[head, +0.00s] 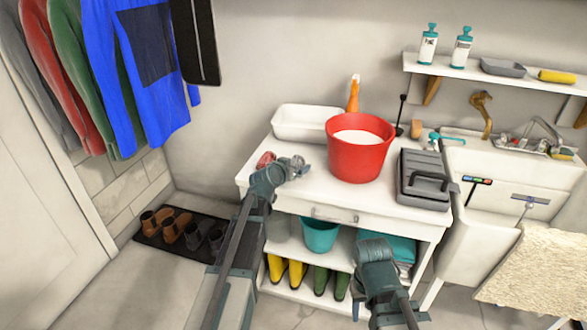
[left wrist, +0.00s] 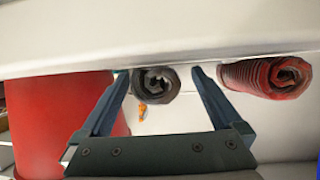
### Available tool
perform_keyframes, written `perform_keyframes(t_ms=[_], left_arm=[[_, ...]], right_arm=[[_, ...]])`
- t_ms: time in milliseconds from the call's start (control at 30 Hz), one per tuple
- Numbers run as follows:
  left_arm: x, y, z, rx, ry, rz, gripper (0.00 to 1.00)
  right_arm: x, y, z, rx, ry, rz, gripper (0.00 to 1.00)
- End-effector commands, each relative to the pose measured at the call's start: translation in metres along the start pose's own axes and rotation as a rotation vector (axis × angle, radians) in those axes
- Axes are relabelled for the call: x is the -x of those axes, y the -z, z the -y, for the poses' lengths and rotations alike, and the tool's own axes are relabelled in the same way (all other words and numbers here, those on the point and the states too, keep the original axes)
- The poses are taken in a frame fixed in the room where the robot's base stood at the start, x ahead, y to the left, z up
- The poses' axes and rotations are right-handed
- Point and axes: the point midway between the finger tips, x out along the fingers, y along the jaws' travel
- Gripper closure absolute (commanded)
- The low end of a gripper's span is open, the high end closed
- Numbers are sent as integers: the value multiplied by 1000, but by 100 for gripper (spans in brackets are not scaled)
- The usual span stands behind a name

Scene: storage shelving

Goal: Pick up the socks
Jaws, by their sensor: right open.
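A red rolled sock (head: 265,160) lies on the white table, just left of my left gripper (head: 299,166). It also shows at the right in the left wrist view (left wrist: 265,77), outside the fingers. A dark grey rolled sock (left wrist: 155,83) sits between the tips of my left gripper (left wrist: 160,75), with gaps on both sides. My left gripper is open and holds nothing. The dark sock is mostly hidden behind that gripper in the head view. My right gripper (head: 375,248) is in front of the table's lower shelf; its fingers are hard to make out.
On the white table (head: 305,194) stand a red bucket (head: 358,165), a white tray (head: 300,122) and a grey toolbox (head: 424,182). A sink (head: 505,170) is at the right. Boots (head: 297,273) and a teal bucket (head: 319,235) are below. Shoes lie on a dark mat at left.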

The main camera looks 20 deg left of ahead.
Motion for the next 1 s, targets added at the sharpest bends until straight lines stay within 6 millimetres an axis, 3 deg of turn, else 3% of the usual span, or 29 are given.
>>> perform_keyframes(t_ms=[33,400,500,767,1000], left_arm=[[0,0,0,0,0,0,9],[0,0,0,0,0,0,76],[0,0,0,0,0,0,89],[1,2,0,0,0,0,89],[6,17,-4,1,0,-1,89]], right_arm=[[0,0,0,0,0,0,50],[0,0,0,0,0,0,50],[0,0,0,0,0,0,50],[2,0,0,0,0,0,50],[18,-1,-2,0,0,0,50]])
